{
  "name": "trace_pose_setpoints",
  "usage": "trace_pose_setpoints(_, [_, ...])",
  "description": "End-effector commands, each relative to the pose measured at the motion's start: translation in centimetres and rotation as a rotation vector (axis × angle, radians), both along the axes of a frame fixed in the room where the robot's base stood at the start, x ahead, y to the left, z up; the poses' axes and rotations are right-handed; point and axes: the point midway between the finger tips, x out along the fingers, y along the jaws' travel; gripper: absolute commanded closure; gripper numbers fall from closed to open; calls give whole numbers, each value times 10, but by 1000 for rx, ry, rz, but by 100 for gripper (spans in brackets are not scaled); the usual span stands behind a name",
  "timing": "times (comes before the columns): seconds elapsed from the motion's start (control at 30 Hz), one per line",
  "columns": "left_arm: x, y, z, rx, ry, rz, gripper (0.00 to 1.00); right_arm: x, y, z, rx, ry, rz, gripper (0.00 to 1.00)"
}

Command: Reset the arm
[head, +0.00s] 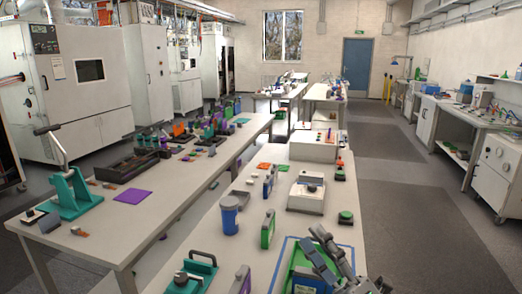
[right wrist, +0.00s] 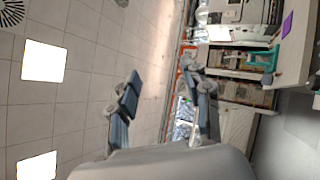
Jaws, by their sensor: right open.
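My right gripper (head: 314,242) is at the bottom of the head view, above the near right table (head: 236,262). Its two grey fingers stand apart. In the right wrist view the gripper (right wrist: 160,72) is open with nothing between the fingers, and the room appears turned on its side. A green device on a blue-outlined area (head: 343,248) lies partly hidden behind the gripper. My left gripper is not in view.
A blue cup-like container (head: 229,215), a green-framed block (head: 267,229) and a white box device (head: 306,196) stand on the near table. A teal press (head: 70,197) stands on the left table. Open floor (head: 415,230) lies to the right.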

Motion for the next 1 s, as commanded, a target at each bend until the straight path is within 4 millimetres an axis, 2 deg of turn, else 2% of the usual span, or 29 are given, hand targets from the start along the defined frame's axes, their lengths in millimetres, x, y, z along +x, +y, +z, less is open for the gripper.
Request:
trace_pose_setpoints(0.1, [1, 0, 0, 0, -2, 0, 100, 11, -53, -41, 309, 291, -163, 52])
trace_pose_setpoints(0.17, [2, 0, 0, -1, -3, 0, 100, 11, -78, -72, 453, 448, -249, 52])
trace_pose_setpoints(0.27, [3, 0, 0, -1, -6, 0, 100, -5, -111, -137, 670, 726, -396, 52])
trace_pose_setpoints(0.3, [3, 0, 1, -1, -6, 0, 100, -17, -120, -164, 748, 837, -452, 52])
trace_pose_setpoints(0.37, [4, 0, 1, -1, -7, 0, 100, -40, -128, -203, 846, 998, -534, 52])
trace_pose_setpoints(0.4, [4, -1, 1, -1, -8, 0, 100, -56, -131, -225, 901, 1096, -584, 52])
trace_pose_setpoints(0.5, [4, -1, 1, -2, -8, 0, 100, -98, -131, -269, 1002, 1308, -691, 52])
trace_pose_setpoints(0.6, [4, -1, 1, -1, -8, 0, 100, -136, -127, -298, 1066, 1475, -775, 52])
trace_pose_setpoints(0.8, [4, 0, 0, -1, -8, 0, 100, -204, -113, -332, 1138, 1745, -908, 52])
trace_pose_setpoints(0.93, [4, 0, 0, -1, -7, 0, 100, -247, -103, -344, 1160, 1902, -984, 52])
trace_pose_setpoints(1.0, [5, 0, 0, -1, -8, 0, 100, -238, -103, -365, 1153, 1900, -989, 52])
